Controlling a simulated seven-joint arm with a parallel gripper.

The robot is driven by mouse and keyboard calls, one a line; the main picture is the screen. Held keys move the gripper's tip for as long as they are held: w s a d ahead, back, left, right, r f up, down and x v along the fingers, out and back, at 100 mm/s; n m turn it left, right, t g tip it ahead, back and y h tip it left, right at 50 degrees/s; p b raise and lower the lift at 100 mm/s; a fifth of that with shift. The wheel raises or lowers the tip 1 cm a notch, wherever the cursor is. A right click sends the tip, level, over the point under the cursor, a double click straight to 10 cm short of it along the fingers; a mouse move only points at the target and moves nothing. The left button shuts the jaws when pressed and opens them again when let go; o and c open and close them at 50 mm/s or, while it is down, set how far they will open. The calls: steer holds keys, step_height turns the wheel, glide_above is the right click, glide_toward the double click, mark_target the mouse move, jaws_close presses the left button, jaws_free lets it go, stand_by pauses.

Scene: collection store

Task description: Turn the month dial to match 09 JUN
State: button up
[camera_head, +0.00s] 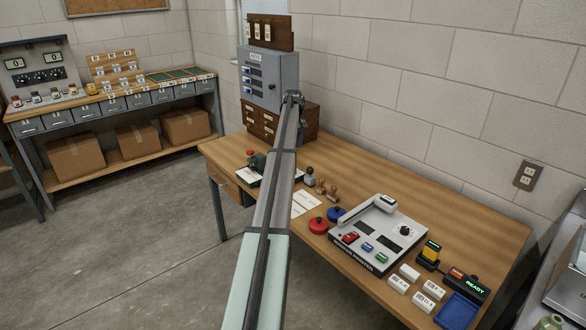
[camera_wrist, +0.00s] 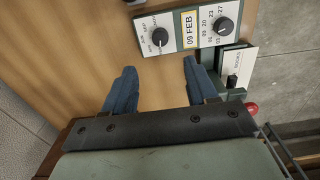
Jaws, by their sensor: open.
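In the wrist view, a pale panel (camera_wrist: 182,29) carries two black knobs and a label (camera_wrist: 189,29) reading 09 FEB. The left knob, the month dial (camera_wrist: 160,37), has small month names around it, JUN and SEP among them. The right knob (camera_wrist: 225,25) has day numbers around it. My gripper (camera_wrist: 158,66) is open and empty. Its two blue fingers point toward the panel, with the month dial ahead of the gap between them and apart from both. In the head view my arm hides part of the desk near its far end, and the fingers cannot be made out.
In the head view, a grey cabinet (camera_head: 268,78) stands at the desk's back, and a grey machine (camera_head: 378,232) sits on the right half.

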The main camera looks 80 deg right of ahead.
step_height(320, 180, down, 12)
steer(key=shift+r, duration=0.1)
stand_by(0.4)
steer(key=c, duration=1)
